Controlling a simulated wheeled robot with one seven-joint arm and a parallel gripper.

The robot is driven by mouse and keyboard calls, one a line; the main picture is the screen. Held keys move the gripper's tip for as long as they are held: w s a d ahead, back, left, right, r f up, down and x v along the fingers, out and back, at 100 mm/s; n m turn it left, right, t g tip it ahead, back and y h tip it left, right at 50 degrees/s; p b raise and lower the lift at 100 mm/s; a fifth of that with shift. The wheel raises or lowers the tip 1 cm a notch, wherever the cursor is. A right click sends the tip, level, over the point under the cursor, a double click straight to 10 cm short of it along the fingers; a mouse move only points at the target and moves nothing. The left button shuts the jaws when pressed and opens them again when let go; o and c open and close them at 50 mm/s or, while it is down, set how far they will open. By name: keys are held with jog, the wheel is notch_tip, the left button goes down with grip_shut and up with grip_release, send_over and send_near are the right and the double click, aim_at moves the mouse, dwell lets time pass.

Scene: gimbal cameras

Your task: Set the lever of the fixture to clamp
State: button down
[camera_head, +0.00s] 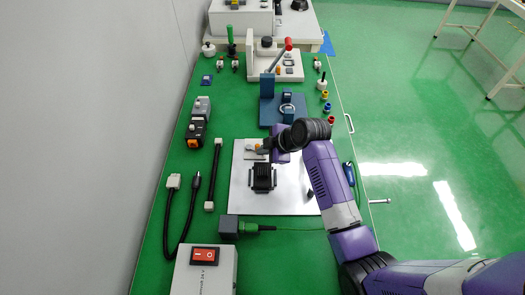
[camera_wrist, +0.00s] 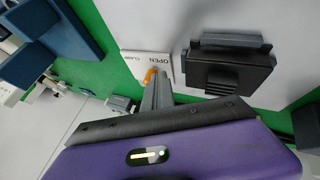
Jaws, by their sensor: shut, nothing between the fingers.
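The fixture is a silver plate (camera_head: 240,200) with a black ribbed block (camera_head: 262,180) on it; the block also shows in the wrist view (camera_wrist: 225,75). A small orange lever (camera_wrist: 151,74) stands by a white label (camera_wrist: 135,63) reading OPEN and CLAMP, upside down in the wrist view. The lever shows as an orange spot in the head view (camera_head: 257,147). My gripper (camera_wrist: 158,88) is shut and empty, with its grey fingertips right at the lever, partly hiding it. I cannot tell whether they touch, nor which word the lever points to.
A blue fixture (camera_head: 268,108) and a white device with a red-tipped handle (camera_head: 285,62) stand beyond the plate. Black cables (camera_head: 213,175) lie to its left. A red-switch box (camera_head: 205,262) stands in front.

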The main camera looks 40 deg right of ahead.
jog(key=d+n+y+b, duration=0.1)
jog(key=n, duration=0.1)
jog(key=w+d+n+g+y+b, duration=0.1)
jog(key=n+b, duration=0.1)
jog(key=shift+d+f+y, duration=0.15)
jog(key=shift+d+y, duration=0.15)
jog(key=shift+d, duration=0.1)
jog(key=shift+w+d+b, duration=0.35)
jog(key=shift+d+b, duration=0.25)
jog(key=shift+b, duration=0.1)
jog(key=shift+d, duration=0.15)
jog(key=shift+s+d, duration=0.1)
jog(key=shift+d, duration=0.5)
jog(key=shift+r, duration=0.25)
